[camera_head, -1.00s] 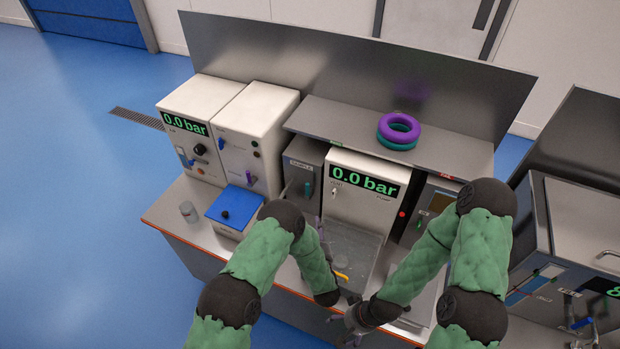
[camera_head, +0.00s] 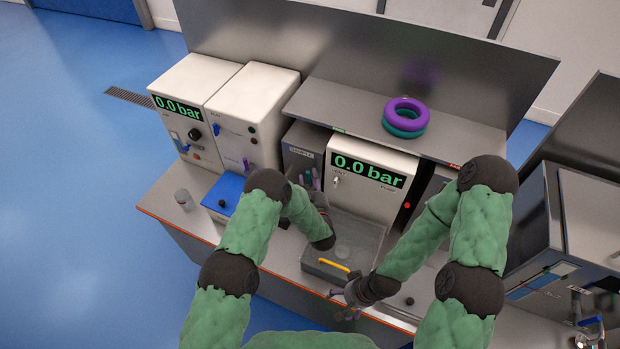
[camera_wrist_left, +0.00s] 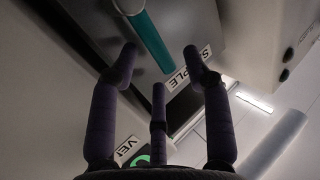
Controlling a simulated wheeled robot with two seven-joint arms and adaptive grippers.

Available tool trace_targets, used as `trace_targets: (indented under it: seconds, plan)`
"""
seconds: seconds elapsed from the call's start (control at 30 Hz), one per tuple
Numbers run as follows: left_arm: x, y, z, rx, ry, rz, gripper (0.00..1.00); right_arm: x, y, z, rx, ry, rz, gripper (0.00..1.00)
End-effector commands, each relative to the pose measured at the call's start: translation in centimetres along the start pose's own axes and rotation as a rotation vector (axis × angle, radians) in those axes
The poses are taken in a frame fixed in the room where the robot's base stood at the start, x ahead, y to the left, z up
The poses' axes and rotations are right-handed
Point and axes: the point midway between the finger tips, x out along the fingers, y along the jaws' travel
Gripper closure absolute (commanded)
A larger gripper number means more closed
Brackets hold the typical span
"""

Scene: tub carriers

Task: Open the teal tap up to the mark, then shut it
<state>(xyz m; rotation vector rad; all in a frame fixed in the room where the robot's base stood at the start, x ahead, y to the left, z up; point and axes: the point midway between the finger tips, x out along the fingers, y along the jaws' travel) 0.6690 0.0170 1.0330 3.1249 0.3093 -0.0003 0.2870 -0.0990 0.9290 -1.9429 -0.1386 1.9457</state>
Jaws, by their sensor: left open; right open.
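The teal tap (camera_wrist_left: 150,42) shows in the left wrist view as a long teal lever with a pale round end, in front of a grey box with a SAMPLE label (camera_wrist_left: 185,72). In the head view my left gripper covers the tap. My left gripper (camera_wrist_left: 160,58) is open, its purple fingers spread around the line of the lever; I cannot tell whether they touch it. In the head view this gripper (camera_head: 312,180) is at the front of the grey sample box (camera_head: 302,148). My right gripper (camera_head: 342,302) is open and empty near the bench's front edge. No mark can be made out.
A grey tray (camera_head: 318,268) with a yellow handle stands below the tap, with a clear round vessel (camera_head: 343,251) in it. A white pump box (camera_head: 362,200) reading 0.0 bar is to the right. Rings (camera_head: 405,112) lie on the shelf.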

Motion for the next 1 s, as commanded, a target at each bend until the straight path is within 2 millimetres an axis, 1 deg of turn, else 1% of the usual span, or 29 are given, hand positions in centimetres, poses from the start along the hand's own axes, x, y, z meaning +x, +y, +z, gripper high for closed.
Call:
trace_targets:
  seconds: [0.03,0.2,0.47,0.57,0.6,0.63,0.67,0.87,1.0]
  plan:
    - [0.5,0.0,0.1,-0.001,0.001,-0.001,0.51,0.2,0.1,0.0,0.000,0.000,0.000,0.13]
    - [1.3,0.0,0.0,-0.001,0.001,0.001,0.51,0.3,0.1,0.0,0.000,0.000,0.000,0.13]
    - [1.4,0.0,-0.1,0.000,0.000,0.001,0.51,0.2,0.1,0.0,0.000,0.000,0.000,0.13]
    - [1.4,0.0,0.0,0.000,0.000,0.001,0.77,0.2,0.1,0.0,0.000,0.000,0.000,0.13]
    - [1.4,0.0,0.0,0.000,0.000,0.001,0.88,0.2,0.1,0.0,0.000,0.000,0.000,0.13]
    - [1.4,0.0,0.0,0.000,0.000,0.001,0.97,0.2,0.1,0.0,0.000,0.000,0.000,0.13]
    - [1.4,0.0,0.0,0.000,0.000,0.001,1.00,0.2,0.1,0.0,0.000,0.000,0.000,0.13]
    - [1.5,0.0,0.0,-0.002,-0.001,0.001,1.00,0.3,0.1,0.0,0.000,0.000,0.000,0.13]
    - [2.3,0.1,0.0,-0.020,-0.011,0.000,1.00,0.9,0.3,-0.1,0.000,0.000,0.000,0.13]
